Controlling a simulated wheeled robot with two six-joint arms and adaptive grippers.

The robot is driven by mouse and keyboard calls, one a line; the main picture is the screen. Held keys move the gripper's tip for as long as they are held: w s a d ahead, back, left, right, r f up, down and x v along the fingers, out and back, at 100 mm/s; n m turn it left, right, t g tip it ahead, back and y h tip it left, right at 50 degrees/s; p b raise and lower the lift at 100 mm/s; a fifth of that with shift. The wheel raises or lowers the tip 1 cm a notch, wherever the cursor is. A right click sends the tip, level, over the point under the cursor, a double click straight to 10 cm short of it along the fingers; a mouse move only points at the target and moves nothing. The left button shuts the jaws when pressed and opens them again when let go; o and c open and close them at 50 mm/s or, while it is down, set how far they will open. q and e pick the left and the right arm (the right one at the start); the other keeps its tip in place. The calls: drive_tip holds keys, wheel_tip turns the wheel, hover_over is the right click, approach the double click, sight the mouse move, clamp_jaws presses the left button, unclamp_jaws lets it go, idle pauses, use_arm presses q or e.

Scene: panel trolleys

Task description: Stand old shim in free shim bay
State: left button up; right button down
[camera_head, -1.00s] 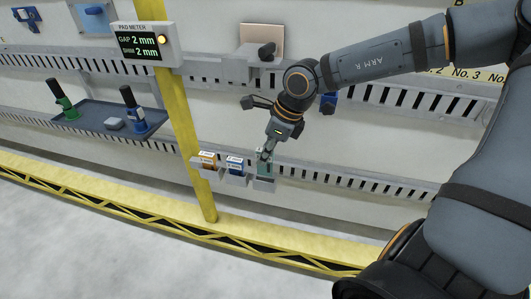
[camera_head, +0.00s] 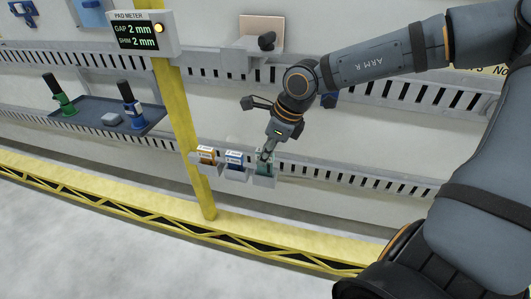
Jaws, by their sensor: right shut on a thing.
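My right gripper (camera_head: 266,154) is shut on a small green shim (camera_head: 264,168). The shim is upright at the rightmost bay of a small rack, and its lower part is hidden by the grey front of that bay (camera_head: 264,182). I cannot tell whether it touches the bay floor. The middle bay holds a blue shim (camera_head: 235,161) and the left bay an orange shim (camera_head: 206,157), both with white labels on top. My left gripper is not in view.
A yellow post (camera_head: 182,120) stands just left of the rack and carries the pad meter (camera_head: 141,34), reading gap 2 mm and shim 2 mm. A dark tray (camera_head: 90,117) with green- and blue-based tools is at left. A slotted rail runs behind the bays.

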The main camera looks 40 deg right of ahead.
drive_tip(key=shift+f+b, duration=1.3)
drive_tip(key=shift+f, duration=0.1)
drive_tip(key=c, duration=1.2)
unclamp_jaws()
wheel_tip(320, 180, up, 10)
drive_tip(key=shift+r, duration=0.1)
